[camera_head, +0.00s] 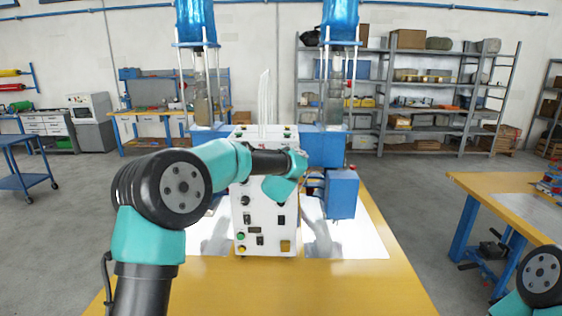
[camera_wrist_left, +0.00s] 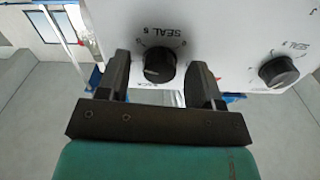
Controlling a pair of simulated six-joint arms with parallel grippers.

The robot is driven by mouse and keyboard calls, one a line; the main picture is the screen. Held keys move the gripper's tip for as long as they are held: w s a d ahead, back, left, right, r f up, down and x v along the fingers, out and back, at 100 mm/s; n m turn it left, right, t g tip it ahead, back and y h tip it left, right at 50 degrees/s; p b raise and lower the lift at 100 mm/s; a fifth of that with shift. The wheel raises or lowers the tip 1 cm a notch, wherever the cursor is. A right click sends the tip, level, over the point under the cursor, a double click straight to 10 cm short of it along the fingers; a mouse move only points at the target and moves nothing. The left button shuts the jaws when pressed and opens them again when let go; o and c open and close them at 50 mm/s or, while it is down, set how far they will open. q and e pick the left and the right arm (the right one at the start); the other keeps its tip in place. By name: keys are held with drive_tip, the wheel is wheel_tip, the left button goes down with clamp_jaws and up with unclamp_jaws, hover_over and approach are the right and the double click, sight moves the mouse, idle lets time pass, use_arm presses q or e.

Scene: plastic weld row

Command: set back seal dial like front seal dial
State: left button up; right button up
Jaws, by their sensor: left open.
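My left arm reaches over the white control box (camera_head: 266,236) in the head view, and its wrist hides part of the box's face. In the left wrist view my left gripper (camera_wrist_left: 163,82) is open, with one finger on each side of a black dial (camera_wrist_left: 159,65). Upside-down print above this dial reads SEAL 5. A small word below it is partly hidden, perhaps BACK. I cannot tell whether the fingers touch the dial. A second black dial (camera_wrist_left: 278,71) with SEAL print sits to the right, outside the fingers. I cannot read either setting surely. My right gripper is out of view.
The box stands on a yellow-topped table (camera_head: 300,285) with a bright plate (camera_head: 350,236) under it. A blue machine with two columns rises behind, with a blue block (camera_head: 341,194) right of the box. The table's front is clear.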

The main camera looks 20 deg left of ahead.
use_arm(q)
drive_tip(key=shift+c, duration=0.3)
drive_tip(key=c, duration=0.9)
drive_tip(key=shift+o, duration=0.2)
drive_tip(key=shift+n, duration=0.4)
drive_tip(key=shift+d+r+n, duration=0.1)
drive_tip(key=shift+d+n, duration=0.05)
drive_tip(key=shift+n, duration=7.45)
